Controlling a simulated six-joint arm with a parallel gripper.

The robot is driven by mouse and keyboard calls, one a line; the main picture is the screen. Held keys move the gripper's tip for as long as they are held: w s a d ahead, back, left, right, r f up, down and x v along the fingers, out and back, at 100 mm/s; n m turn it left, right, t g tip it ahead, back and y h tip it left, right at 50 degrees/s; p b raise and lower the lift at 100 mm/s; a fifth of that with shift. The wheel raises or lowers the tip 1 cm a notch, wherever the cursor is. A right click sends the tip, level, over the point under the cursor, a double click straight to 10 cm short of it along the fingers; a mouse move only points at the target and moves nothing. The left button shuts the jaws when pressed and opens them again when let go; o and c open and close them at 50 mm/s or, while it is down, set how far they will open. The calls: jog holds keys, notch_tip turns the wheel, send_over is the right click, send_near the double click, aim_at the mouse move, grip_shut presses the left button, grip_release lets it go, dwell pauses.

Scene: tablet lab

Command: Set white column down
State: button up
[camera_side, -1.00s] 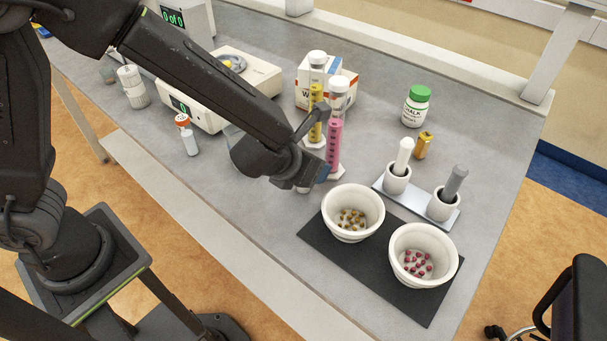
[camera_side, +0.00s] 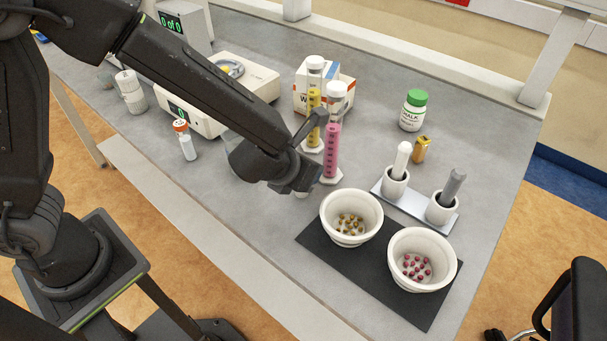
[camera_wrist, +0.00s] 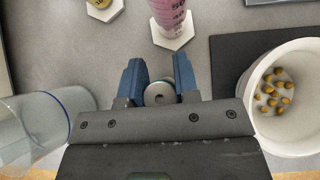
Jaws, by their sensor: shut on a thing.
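My gripper (camera_wrist: 160,85) is shut on the white column (camera_wrist: 159,93). In the side view my gripper (camera_side: 305,180) is low over the grey bench, left of the pink cylinder's foot.
A pink graduated cylinder (camera_side: 332,150) and a yellow one (camera_side: 314,118) stand close behind. A white bowl of yellowish tablets (camera_side: 337,230) is at right on a black mat (camera_side: 315,245). A clear glass vessel (camera_wrist: 40,125) is at left. Bench in front is clear.

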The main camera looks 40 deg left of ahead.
jog(key=shift+r, duration=0.1)
notch_tip(320, 180, up, 17)
jog(key=w+a+r+n+y, duration=0.3)
jog(key=w+a+r+n, duration=0.15)
jog(key=w, duration=0.25)
jog(key=w+d+f+n+g+y, duration=0.2)
jog(key=w+d+f+n+y, duration=0.15)
jog(key=w, duration=0.35)
jog(key=w+d+f+n, duration=0.1)
jog(key=f, duration=0.5)
jog(key=w+d+f+n+g, duration=0.1)
jog(key=f, duration=0.5)
jog(key=w+d+f+n+g, duration=0.1)
jog(key=f, duration=0.5)
jog(key=shift+w+d+y, duration=0.15)
jog(key=shift+d+y, duration=0.2)
jog(key=shift+d, duration=0.05)
jog(key=shift+f, duration=0.1)
jog(key=o, duration=1)
